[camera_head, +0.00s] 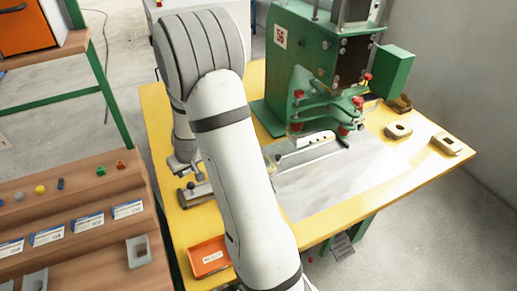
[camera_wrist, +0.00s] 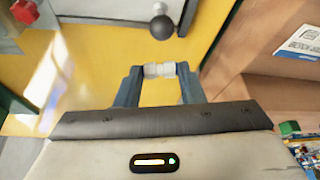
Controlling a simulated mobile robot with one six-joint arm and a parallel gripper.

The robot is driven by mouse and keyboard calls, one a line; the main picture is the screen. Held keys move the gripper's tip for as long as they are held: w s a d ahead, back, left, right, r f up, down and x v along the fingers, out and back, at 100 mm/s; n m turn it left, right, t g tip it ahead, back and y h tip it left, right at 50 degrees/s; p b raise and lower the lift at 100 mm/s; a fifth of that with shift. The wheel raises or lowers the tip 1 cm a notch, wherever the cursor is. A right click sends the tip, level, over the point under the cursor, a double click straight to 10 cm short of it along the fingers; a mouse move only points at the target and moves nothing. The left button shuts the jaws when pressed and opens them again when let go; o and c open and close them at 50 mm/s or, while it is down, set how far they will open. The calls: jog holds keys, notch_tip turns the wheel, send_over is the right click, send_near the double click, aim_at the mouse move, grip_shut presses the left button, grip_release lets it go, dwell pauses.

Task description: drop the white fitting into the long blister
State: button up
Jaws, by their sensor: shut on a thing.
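The white fitting (camera_wrist: 159,70) is a short, pale cylinder. It lies crosswise between the two blue-grey fingers of my gripper (camera_wrist: 158,73), which is shut on it, over the yellow table in the wrist view. In the head view my arm hides the fitting, and my gripper end (camera_head: 183,165) hangs over the left side of the table. A long pale piece (camera_head: 305,141) lies at the foot of the green press; I cannot tell whether it is the long blister.
The green press (camera_head: 309,75) stands at the back of the yellow table (camera_head: 167,130). A dark ball knob (camera_wrist: 162,27) is just ahead of the fitting. An orange tray (camera_head: 209,257) sits at the front left. A brown rack (camera_head: 95,195) with small parts stands left. Pale blocks (camera_head: 447,144) lie right.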

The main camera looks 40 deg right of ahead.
jog(key=s+d+m+h+p, duration=0.1)
jog(key=s+d, duration=0.3)
jog(key=d, duration=0.8)
jog(key=s+d+m, duration=0.2)
jog(key=s+d, duration=0.2)
jog(key=d, duration=0.8)
jog(key=shift+w+a+f+b, duration=0.15)
jog(key=shift+f+b, duration=0.5)
jog(key=shift+f, duration=0.35)
jog(key=shift+w+a+f+b, duration=0.1)
jog(key=shift+f+b, duration=0.55)
jog(key=shift+f, duration=0.3)
jog(key=shift+f+b, duration=0.2)
jog(key=shift+b, duration=0.2)
jog(key=shift+s+b, duration=0.1)
jog(key=shift+b, duration=0.2)
jog(key=shift+f+b, duration=0.1)
jog(key=shift+b, duration=0.65)
